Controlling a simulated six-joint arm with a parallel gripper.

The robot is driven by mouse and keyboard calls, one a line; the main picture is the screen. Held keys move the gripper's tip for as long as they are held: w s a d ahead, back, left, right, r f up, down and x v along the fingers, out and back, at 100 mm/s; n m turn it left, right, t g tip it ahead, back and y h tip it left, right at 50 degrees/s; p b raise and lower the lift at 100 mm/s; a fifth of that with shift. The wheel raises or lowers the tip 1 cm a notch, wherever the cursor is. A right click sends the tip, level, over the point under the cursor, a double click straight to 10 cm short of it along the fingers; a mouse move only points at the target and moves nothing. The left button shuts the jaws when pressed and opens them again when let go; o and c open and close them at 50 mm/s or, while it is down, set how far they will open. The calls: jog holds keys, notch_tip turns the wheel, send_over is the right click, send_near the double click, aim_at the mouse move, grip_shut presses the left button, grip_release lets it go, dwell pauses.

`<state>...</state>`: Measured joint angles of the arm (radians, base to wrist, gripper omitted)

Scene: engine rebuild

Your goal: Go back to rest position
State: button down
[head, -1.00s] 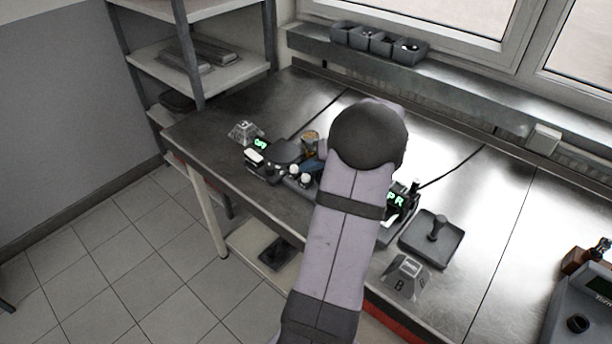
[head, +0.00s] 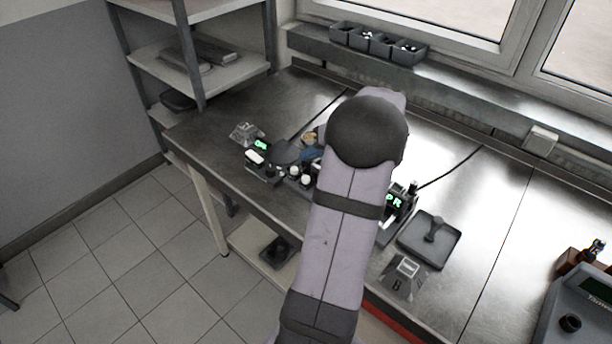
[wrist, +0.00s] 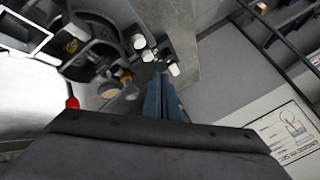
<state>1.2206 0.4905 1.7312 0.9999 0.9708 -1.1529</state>
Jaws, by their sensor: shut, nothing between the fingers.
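My arm crosses the middle of the head view and hides much of the bench behind it. In the wrist view my gripper (wrist: 162,82) shows as two blue fingers close together, shut and empty. They point toward a dark fixture (wrist: 95,40) with white knobs and round openings, beside the bench edge. I cannot tell how far apart they are. In the head view a small blue part of the gripper (head: 312,151) shows left of my elbow, near the white knobs (head: 305,178).
A workbench (head: 500,215) carries two green displays, left (head: 261,144) and right (head: 394,202). A marker labelled B (head: 404,280) and a grey tray (head: 447,246) stand right of my arm. Small bins (head: 409,50) line the sill. A shelf rack (head: 190,75) stands left. A console (head: 580,310) is far right.

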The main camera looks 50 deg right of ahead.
dwell(0.7)
jog(key=w+a+f+n+g+y, duration=0.1)
jog(key=a+f+n+g, duration=0.15)
jog(key=a, duration=0.95)
jog(key=w+a+f+n+g+y, duration=0.1)
jog(key=a+g, duration=0.2)
jog(key=a, duration=0.9)
jog(key=s+a+f+n+g+h, duration=0.1)
jog(key=s+a+f+n+g, duration=0.1)
jog(key=s+a, duration=0.4)
jog(key=s+a+f+n+g+h, duration=0.1)
jog(key=s+a+n+h, duration=0.1)
jog(key=s+a, duration=0.4)
jog(key=a, duration=0.3)
jog(key=shift+s+f+g, duration=0.35)
jog(key=shift+s+f, duration=0.05)
